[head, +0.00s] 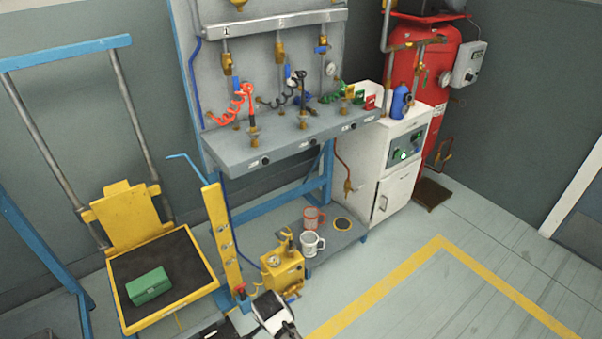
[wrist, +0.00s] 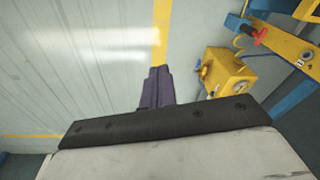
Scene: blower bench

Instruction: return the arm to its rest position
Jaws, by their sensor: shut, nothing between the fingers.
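My gripper (wrist: 158,74) shows in the wrist view as two dark fingers side by side beyond a black bar and a pale housing. The fingers are shut together with nothing between them. Grey floor and a yellow floor line lie behind them. In the head view, a white and black part of my arm shows at the bottom edge, in front of a yellow pump unit (head: 283,273). My fingertips cannot be made out there. The yellow unit is also to the right of my fingers in the wrist view (wrist: 231,72), apart from them.
A grey bench (head: 290,135) with hoses and valves stands at the back. A white mug (head: 312,244) and a red mug (head: 314,217) stand on its low shelf. A green box (head: 149,286) lies on a yellow-framed lift platform (head: 200,288) at left. The floor at right is clear.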

